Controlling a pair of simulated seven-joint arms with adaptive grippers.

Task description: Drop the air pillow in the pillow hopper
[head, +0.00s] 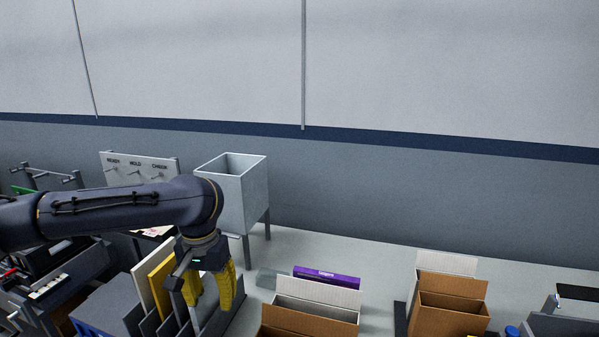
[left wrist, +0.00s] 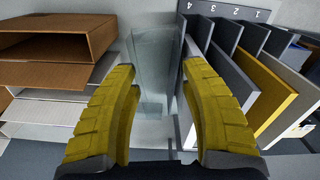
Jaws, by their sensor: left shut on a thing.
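My left gripper (head: 212,300) points down beside the slotted sorter in the head view. Its yellow fingers (left wrist: 160,75) are shut on a clear, pale, see-through air pillow (left wrist: 156,55), which shows between the fingertips in the left wrist view. In the head view the fingers and sorter panels mostly hide the pillow. The likely pillow hopper is a grey open-topped metal bin (head: 246,203) on legs, behind and slightly right of my left gripper, partly covered by my arm. Its mouth is higher than the gripper. My right gripper is not in view.
The sorter (left wrist: 225,32) with upright panels stands close beside the gripper. A purple box (head: 327,277) and a flat greyish thing (head: 267,279) lie behind open cartons (head: 310,322). Another open carton (head: 448,305) stands further right. A peg board (head: 140,165) stands left of the bin.

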